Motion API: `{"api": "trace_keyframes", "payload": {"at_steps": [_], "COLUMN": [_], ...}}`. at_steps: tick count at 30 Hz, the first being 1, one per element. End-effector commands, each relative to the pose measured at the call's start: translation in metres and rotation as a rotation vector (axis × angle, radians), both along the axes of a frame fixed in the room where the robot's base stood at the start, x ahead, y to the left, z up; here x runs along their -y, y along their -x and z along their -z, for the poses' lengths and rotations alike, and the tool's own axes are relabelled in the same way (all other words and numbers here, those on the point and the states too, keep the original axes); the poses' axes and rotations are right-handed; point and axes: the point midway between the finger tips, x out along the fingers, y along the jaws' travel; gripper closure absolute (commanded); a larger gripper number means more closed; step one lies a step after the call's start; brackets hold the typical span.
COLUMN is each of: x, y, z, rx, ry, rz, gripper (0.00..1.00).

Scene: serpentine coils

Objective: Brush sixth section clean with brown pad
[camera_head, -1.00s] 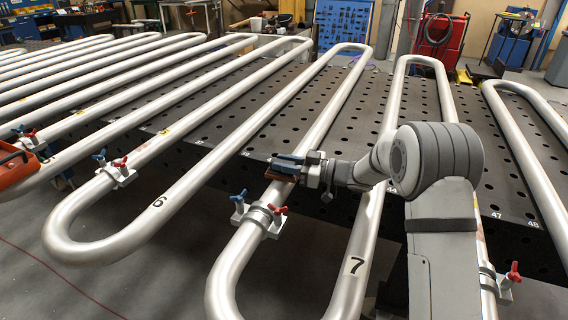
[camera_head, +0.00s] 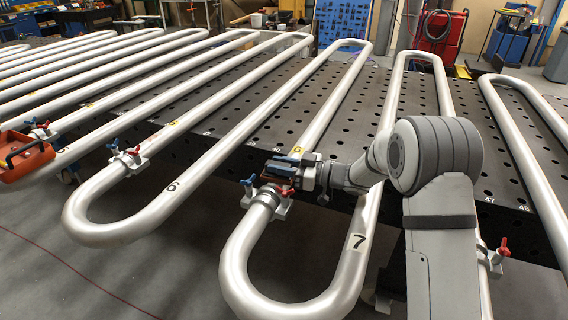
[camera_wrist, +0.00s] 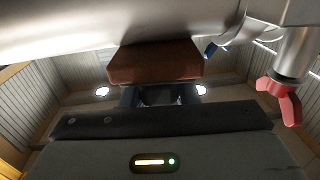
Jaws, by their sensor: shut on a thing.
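The silver serpentine tube (camera_head: 262,108) runs in long loops over a dark perforated table. The bend marked 6 (camera_head: 112,232) is at left; the bend marked 7 (camera_head: 300,308) is at front centre. My gripper (camera_head: 284,168) is shut on the brown pad (camera_wrist: 155,62), at the left leg of the 7 bend, just above a clamp with red and blue handles (camera_head: 266,196). In the wrist view the pad lies close under the tube (camera_wrist: 90,25); its contact is hard to tell. A yellowish mark (camera_head: 297,150) shows on the tube just beyond my gripper.
Another clamp (camera_head: 128,160) with red and blue handles holds the 6 loop. A red handle (camera_wrist: 281,98) hangs close at right in the wrist view. An orange-red toolbox (camera_head: 25,158) is at far left. The floor (camera_head: 180,275) between the front bends looks clear.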

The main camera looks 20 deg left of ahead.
Motion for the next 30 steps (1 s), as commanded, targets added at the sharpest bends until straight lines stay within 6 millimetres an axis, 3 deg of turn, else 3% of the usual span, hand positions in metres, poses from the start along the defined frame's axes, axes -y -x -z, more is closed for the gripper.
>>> {"api": "trace_keyframes", "payload": {"at_steps": [2,4,6,21,30], "x": [-0.001,-0.001,0.0,0.003,0.003], "y": [0.003,0.002,0.002,0.0,0.0], "z": [0.0,-0.007,-0.028,-0.075,-0.08], "rx": [-0.002,-0.002,0.003,0.001,0.0], "ry": [0.001,0.001,0.0,0.0,0.0], "rz": [-0.001,0.0,0.001,0.005,0.005], "gripper": [1.0,1.0,1.0,1.0,1.0]}}
